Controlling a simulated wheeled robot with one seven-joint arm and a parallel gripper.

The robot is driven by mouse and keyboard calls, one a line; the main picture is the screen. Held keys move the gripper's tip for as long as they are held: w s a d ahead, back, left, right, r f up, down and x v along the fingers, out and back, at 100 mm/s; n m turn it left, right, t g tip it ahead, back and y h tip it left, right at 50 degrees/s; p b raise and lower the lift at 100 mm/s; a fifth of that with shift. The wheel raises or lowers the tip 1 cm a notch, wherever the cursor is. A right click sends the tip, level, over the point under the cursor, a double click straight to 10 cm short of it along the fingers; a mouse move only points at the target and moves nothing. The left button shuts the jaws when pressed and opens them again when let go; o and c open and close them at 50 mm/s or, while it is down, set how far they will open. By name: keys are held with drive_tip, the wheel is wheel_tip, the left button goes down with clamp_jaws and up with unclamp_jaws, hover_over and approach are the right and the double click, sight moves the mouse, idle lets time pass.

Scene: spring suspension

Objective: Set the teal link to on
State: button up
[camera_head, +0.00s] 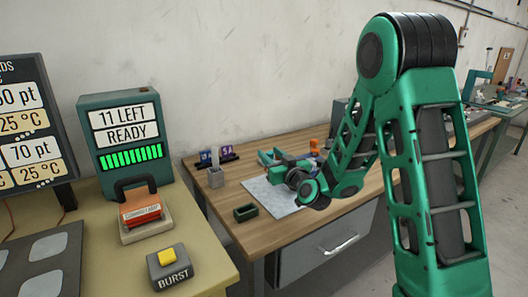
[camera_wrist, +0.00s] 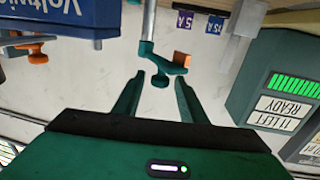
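A teal link (camera_wrist: 166,66) shows in the wrist view, joined to a grey rod. It has a round knob at its lower end and an orange block (camera_wrist: 182,59) beside it. My gripper (camera_wrist: 158,80) is open, with its two teal fingers spread apart and the link's knob in line with the gap between them. I cannot tell how far the knob lies from the fingertips. In the head view my gripper (camera_head: 270,157) is over the wooden bench, and the link cannot be told apart from the gripper and arm there.
A blue case (camera_wrist: 60,15) with an orange knob (camera_wrist: 37,55) is at the wrist view's upper left. A ready display (camera_head: 125,135) stands at left.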

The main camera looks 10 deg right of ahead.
drive_tip(key=shift+w+a, duration=0.2)
drive_tip(key=shift+w, duration=1.05)
drive_tip(key=shift+w+a, duration=0.2)
drive_tip(key=shift+w, duration=1)
clamp_jaws()
